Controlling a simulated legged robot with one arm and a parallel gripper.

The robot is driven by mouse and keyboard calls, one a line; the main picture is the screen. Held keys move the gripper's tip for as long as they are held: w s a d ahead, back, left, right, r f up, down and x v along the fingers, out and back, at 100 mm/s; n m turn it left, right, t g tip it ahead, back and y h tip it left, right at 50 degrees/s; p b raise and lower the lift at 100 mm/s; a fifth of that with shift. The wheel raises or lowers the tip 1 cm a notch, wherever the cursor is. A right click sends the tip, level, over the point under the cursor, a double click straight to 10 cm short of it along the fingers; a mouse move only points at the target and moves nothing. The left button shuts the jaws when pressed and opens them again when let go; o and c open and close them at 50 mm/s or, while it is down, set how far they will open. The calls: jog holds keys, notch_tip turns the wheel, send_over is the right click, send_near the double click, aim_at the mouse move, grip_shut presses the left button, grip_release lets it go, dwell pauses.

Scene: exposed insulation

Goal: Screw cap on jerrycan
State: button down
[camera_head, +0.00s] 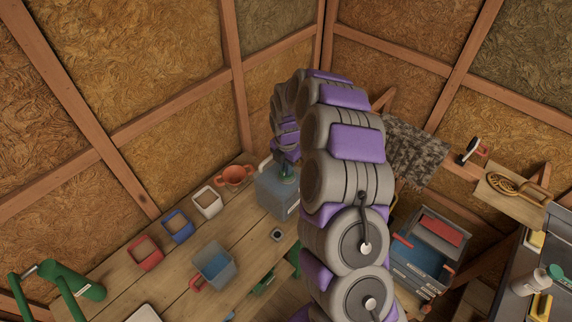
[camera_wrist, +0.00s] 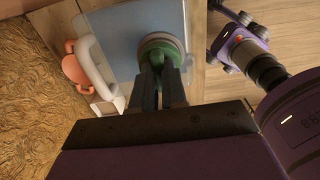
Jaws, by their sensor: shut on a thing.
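The blue-grey jerrycan (camera_head: 278,200) stands upright at the back corner of the wooden workbench, beneath the end of my arm. In the wrist view its top (camera_wrist: 112,28) and pale handle (camera_wrist: 88,55) show. A round green cap (camera_wrist: 162,48) is over the right side of the jerrycan's top. My gripper (camera_wrist: 160,75) is shut on the cap from above. In the head view my gripper (camera_head: 286,171) is small and partly hidden by my arm. I cannot tell whether the cap is seated on the spout, because the spout is hidden beneath it.
An orange pot (camera_head: 236,176) stands left of the jerrycan. White (camera_head: 207,202), blue (camera_head: 178,227) and red (camera_head: 145,253) containers line the bench's back edge. A blue-grey container (camera_head: 213,266) stands nearer. Wooden walls close in behind. A toolbox (camera_head: 425,255) is at right.

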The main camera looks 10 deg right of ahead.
jog(key=shift+f, duration=0.15)
jog(key=c, duration=1.1)
grip_release()
notch_tip(320, 180, up, 17)
jog(key=shift+w, duration=0.1)
